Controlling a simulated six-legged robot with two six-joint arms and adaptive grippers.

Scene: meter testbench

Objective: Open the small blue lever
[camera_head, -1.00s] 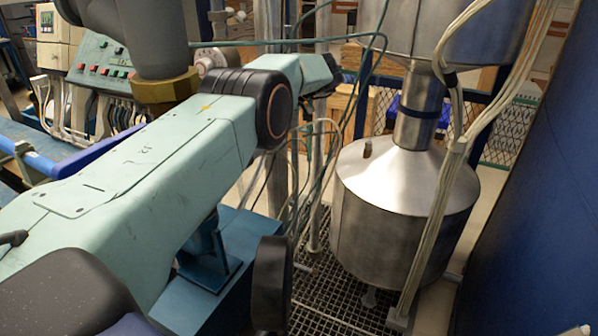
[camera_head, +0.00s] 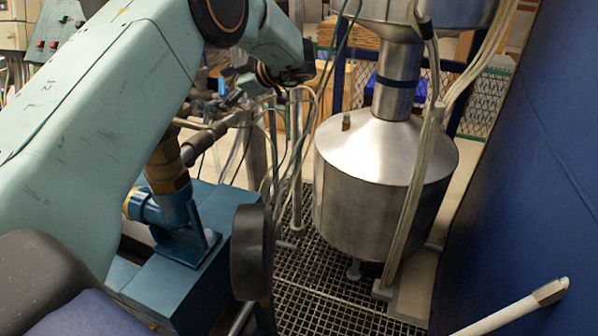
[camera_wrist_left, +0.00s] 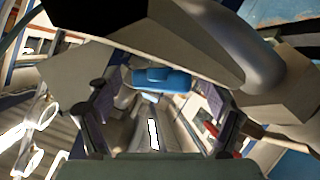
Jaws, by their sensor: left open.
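The small blue lever (camera_wrist_left: 162,79) shows in the left wrist view, just above the middle, under a large grey-beige surface. In the same view my left gripper (camera_wrist_left: 160,103) is open, with one dark finger at each side. The lever appears between the fingers and ahead of them; I cannot tell the exact gap, and no contact shows. In the head view my left arm reaches in from the left, and its gripper (camera_head: 262,77) is small and partly hidden near the pipes. A small blue piece (camera_head: 222,86) there may be the lever. My right gripper is not in view.
A steel tank (camera_head: 375,185) stands right of the arm over a floor grating (camera_head: 320,300). Pipes (camera_head: 215,135) and loose cables lie near the gripper. A blue machine block (camera_head: 180,275) sits below the arm, and a blue wall (camera_head: 530,170) closes the right side.

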